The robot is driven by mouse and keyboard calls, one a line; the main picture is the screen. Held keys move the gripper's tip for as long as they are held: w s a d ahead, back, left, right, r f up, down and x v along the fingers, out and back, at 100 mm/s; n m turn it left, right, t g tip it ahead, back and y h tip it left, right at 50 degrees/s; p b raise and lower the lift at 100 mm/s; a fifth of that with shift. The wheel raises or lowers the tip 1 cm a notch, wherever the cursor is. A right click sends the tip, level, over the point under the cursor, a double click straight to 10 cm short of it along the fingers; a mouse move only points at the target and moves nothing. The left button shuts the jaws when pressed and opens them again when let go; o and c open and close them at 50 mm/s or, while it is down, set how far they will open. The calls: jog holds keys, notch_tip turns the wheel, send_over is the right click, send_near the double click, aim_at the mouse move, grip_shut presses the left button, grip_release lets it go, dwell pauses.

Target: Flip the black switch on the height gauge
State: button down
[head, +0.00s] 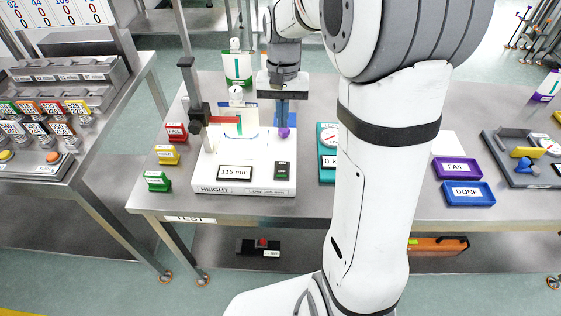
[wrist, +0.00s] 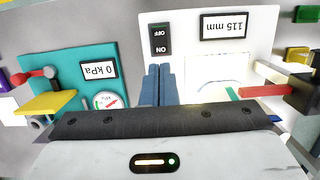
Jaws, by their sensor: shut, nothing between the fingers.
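The height gauge (head: 210,150) is a white box with "HEIGHT" on its front and a dark upright column at its left. Its display (head: 235,172) reads 115 mm. The black switch (head: 283,170) is on the panel right of the display. In the wrist view the switch (wrist: 160,39) appears upside down with OFF and ON labels; I cannot tell its position. My gripper (head: 283,122) is shut and empty, its blue fingers above and behind the switch. In the wrist view the fingertips (wrist: 158,67) lie just below the switch in the picture, apparently apart from it.
A teal pressure gauge (head: 328,175) reading 0 kPa stands just right of the height gauge, partly hidden by my arm. Red (head: 176,132), yellow (head: 167,155) and green (head: 157,181) blocks stand left. Purple FAIL (head: 457,168) and blue DONE (head: 468,194) trays lie right.

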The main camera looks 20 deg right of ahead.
aim_at(282, 171)
jog(key=f, duration=0.4)
jog(key=s+f, duration=0.1)
jog(key=f, duration=0.4)
jog(key=s+a+f, duration=0.1)
jog(key=f, duration=0.3)
jog(key=shift+s+f, duration=0.2)
jog(key=shift+f, duration=0.2)
jog(key=shift+d, duration=0.1)
